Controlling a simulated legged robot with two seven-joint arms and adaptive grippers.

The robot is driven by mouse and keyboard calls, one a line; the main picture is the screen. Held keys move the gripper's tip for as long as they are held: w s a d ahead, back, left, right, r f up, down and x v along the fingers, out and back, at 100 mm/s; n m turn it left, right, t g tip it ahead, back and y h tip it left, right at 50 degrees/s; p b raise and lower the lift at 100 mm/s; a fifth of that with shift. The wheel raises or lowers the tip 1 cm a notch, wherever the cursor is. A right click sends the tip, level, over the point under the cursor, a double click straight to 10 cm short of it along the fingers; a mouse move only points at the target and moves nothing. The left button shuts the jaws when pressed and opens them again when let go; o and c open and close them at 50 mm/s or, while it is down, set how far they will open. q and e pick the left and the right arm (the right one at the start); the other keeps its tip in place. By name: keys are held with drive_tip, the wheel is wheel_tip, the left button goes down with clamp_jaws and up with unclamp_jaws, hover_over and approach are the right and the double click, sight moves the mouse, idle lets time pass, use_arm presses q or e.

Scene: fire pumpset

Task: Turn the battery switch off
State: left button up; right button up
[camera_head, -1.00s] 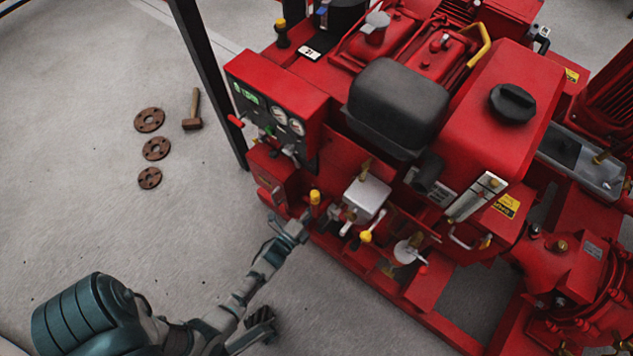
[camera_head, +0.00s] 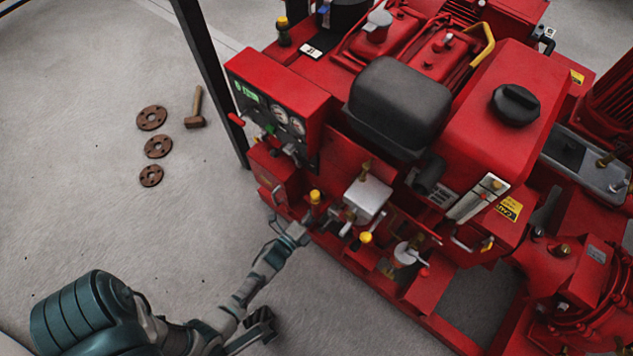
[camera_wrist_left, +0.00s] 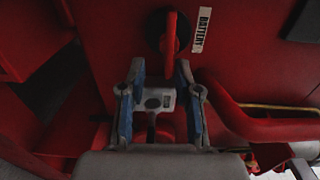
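The battery switch (camera_wrist_left: 170,38) shows in the left wrist view as a red lever on a round black base, on a red panel beside a white BATTERY label (camera_wrist_left: 202,30). The lever points roughly up and down in that picture. My left gripper (camera_wrist_left: 160,70) is open, its two fingers on either side of the lever's lower end. I cannot tell whether either finger touches it. In the head view my left gripper (camera_head: 297,233) is at the lower front of the red pumpset (camera_head: 310,90), where I cannot make out the switch. My right gripper is not recognisable in either view.
A red pipe (camera_wrist_left: 235,115) runs close to the right finger in the wrist view. Yellow-capped parts (camera_head: 315,197) and a metal box (camera_head: 366,196) stand near the gripper. Rusty flanges (camera_head: 157,147) and a hammer (camera_head: 196,110) lie on open floor at left.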

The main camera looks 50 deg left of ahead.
use_arm(q)
drive_tip(key=shift+r, duration=0.15)
drive_tip(key=v, duration=1.2)
